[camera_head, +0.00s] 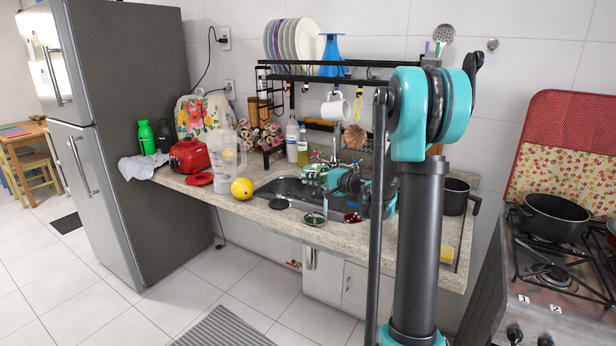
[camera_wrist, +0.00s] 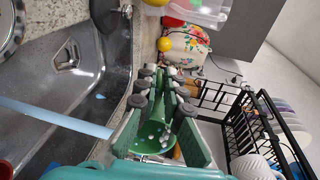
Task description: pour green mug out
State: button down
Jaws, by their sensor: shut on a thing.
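The green mug (camera_head: 312,173) is over the sink in the head view, partly hidden by my gripper (camera_head: 328,177). In the wrist view, green surfaces of the mug (camera_wrist: 152,143) with white flecks show between the fingers of my gripper (camera_wrist: 163,95). My gripper is shut on the mug. The mug's exact tilt and its contents are hard to tell. The metal sink (camera_head: 290,187) lies beneath, and its basin (camera_wrist: 70,85) fills the left of the wrist view.
A black rack (camera_head: 262,100) with plates (camera_head: 300,42) and a hanging white mug (camera_head: 335,109) stands over the sink. A yellow ball (camera_head: 242,189), clear pitcher (camera_head: 222,160) and red cooker (camera_head: 188,156) stand left. A dark saucepan (camera_head: 457,196) is right, before the stove.

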jog(key=shift+s+d+f+t+y, duration=0.1)
jog(key=shift+d+f+t+y, duration=0.1)
jog(key=shift+f+t+y, duration=0.25)
jog(key=g+h, duration=0.1)
jog(key=r+g+h, duration=0.1)
jog(key=g+h, duration=0.2)
jog(key=shift+s+d+r, duration=0.1)
jog(key=shift+s+r, duration=0.1)
jog(key=shift+r, duration=0.05)
dwell(0.3)
jog(key=shift+s+d, duration=0.1)
jog(key=shift+d, duration=0.05)
